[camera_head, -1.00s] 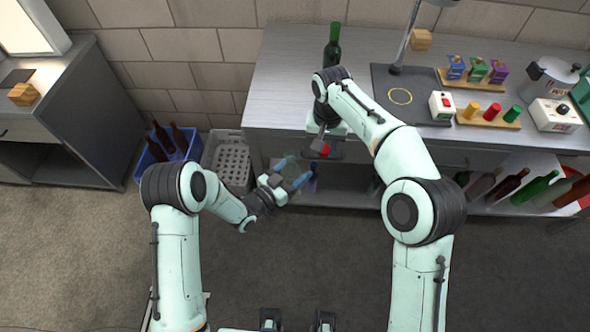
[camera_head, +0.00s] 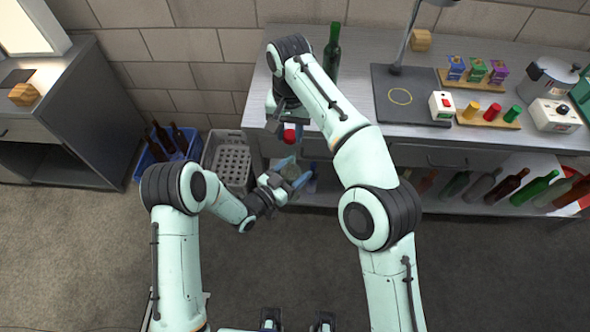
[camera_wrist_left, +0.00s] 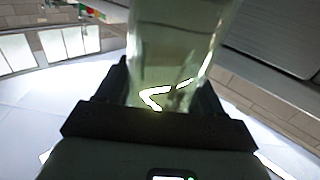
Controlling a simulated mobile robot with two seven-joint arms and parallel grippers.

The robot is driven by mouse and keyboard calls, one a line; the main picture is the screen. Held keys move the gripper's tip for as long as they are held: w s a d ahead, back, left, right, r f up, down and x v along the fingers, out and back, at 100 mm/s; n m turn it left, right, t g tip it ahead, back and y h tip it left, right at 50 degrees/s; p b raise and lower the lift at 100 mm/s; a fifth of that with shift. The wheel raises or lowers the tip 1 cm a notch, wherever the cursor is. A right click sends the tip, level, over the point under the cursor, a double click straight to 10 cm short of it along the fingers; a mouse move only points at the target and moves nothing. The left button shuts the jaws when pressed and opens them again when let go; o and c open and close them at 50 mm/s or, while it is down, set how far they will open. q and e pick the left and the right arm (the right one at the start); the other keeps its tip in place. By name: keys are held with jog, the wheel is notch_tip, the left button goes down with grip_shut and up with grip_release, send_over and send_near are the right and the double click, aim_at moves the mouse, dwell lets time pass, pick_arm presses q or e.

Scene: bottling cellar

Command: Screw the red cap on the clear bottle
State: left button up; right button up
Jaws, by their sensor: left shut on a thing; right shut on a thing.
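The clear bottle (camera_head: 291,172) is held between the fingers of my left gripper (camera_head: 293,173), in front of the bench. It fills the upper middle of the left wrist view (camera_wrist_left: 175,50), between the dark fingers. The red cap (camera_head: 289,136) is at the fingertips of my right gripper (camera_head: 291,129), which is shut on it. The cap is just above the bottle in the head view, and a gap seems to part them. The bottle's mouth is hard to make out.
A green bottle (camera_head: 332,52) stands on the bench (camera_head: 350,65) behind my right arm. A board (camera_head: 484,119) with yellow, red and green caps is at the right. A grey crate (camera_head: 213,164) and a blue crate (camera_head: 146,167) with dark bottles stand on the floor.

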aim_at(290, 153)
jog(key=shift+f, duration=1.65)
jog(key=shift+s+f, duration=0.1)
jog(key=shift+f, duration=0.85)
jog(key=shift+f, duration=0.5)
